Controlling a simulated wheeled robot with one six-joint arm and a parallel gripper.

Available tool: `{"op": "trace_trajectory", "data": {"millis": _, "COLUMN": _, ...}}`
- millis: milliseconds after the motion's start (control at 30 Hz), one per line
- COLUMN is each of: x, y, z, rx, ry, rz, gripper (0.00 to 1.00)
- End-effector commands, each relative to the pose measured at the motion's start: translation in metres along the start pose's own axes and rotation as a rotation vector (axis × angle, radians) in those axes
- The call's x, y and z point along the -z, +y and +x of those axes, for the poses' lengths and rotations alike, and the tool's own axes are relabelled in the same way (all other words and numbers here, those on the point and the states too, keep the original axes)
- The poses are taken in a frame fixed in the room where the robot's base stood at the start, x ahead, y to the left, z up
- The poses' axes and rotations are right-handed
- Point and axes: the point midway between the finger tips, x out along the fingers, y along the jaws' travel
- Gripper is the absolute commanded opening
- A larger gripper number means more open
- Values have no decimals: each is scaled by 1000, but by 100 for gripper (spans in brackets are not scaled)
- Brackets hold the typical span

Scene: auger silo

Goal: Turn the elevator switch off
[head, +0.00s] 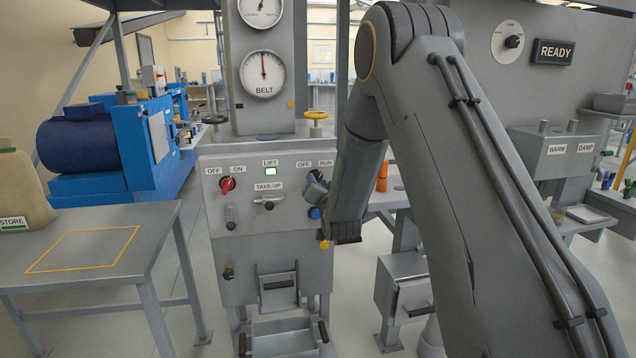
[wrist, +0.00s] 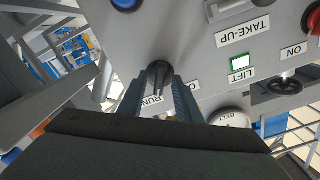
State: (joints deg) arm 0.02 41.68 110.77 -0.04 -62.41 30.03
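The grey control panel (head: 265,215) has a black rotary knob (head: 314,178) under OFF and RUN labels and a red knob (head: 227,184) under OFF and ON labels. No label reading "elevator" is legible. A LIFT lamp (head: 270,171) between them glows green. My gripper (wrist: 160,84) is at the black knob, which shows between the two fingers in the wrist view (wrist: 158,70). The fingers stand on either side of it, and a gap seems to show. The knob's handle points roughly toward the RUN label. My arm partly hides the knob in the head view.
A blue button (head: 314,213) sits below the black knob, and a TAKE-UP lever (head: 268,203) is left of it. A table (head: 150,240) with a STORE container (head: 22,190) stands left.

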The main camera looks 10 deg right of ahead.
Motion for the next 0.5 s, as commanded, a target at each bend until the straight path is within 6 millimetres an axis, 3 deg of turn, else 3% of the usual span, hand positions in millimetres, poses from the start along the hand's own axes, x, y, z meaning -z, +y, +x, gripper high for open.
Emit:
{"op": "trace_trajectory", "data": {"millis": 267, "x": 0, "y": 0, "z": 3, "rx": 0, "ry": 1, "rz": 0, "gripper": 31}}
{"op": "trace_trajectory", "data": {"millis": 467, "x": 0, "y": 0, "z": 2, "rx": 0, "ry": 1, "rz": 0, "gripper": 1}}
{"op": "trace_trajectory", "data": {"millis": 500, "x": 0, "y": 0, "z": 2, "rx": 0, "ry": 1, "rz": 0, "gripper": 0}}
